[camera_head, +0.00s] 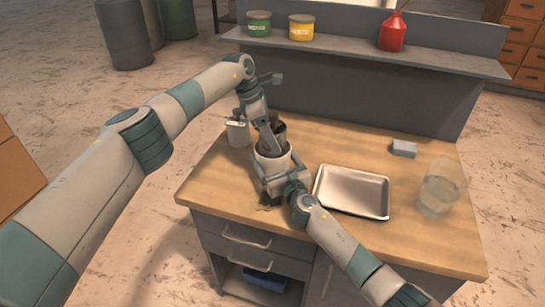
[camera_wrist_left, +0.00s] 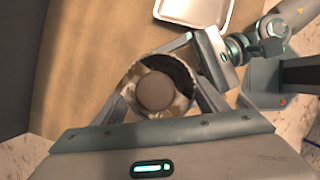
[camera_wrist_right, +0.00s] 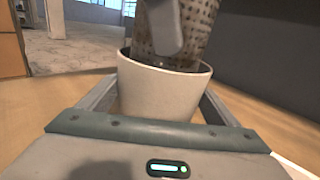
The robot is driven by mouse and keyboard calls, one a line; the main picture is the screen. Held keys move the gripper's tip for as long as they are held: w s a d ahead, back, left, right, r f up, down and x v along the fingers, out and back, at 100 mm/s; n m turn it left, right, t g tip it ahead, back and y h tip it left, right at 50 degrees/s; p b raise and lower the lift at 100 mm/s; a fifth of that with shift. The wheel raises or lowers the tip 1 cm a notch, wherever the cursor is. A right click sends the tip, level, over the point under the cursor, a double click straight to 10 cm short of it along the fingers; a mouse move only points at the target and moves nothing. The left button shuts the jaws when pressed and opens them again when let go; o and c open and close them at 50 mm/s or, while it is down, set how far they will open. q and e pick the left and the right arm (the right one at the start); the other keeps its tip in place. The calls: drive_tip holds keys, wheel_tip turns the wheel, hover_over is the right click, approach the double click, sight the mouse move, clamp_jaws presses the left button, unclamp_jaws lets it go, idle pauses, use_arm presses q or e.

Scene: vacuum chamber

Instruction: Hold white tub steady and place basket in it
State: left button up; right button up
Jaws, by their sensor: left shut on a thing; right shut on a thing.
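The white tub (camera_head: 272,160) stands upright on the wooden bench, near its left side. My right gripper (camera_head: 276,180) is shut around the tub's sides. In the right wrist view the tub (camera_wrist_right: 158,95) fills the space between the fingers. The dark mesh basket (camera_head: 280,130) is at the tub's mouth. My left gripper (camera_head: 270,138) is shut on it from above. In the right wrist view the basket (camera_wrist_right: 198,35) is slightly tilted, its lower end hidden behind the tub's front rim. In the left wrist view I look down into the round basket (camera_wrist_left: 183,72); its depth in the tub is unclear.
A metal tray (camera_head: 352,192) lies right of the tub. A clear glass jar (camera_head: 438,192) and a small grey block (camera_head: 404,148) are farther right. A small white container (camera_head: 237,133) stands close behind-left of the tub. A shelf (camera_head: 350,43) with cans runs along the back.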

use_arm(q)
drive_tip(key=o, duration=1.4)
drive_tip(key=v, duration=1.2)
use_arm(e)
drive_tip(key=o, duration=1)
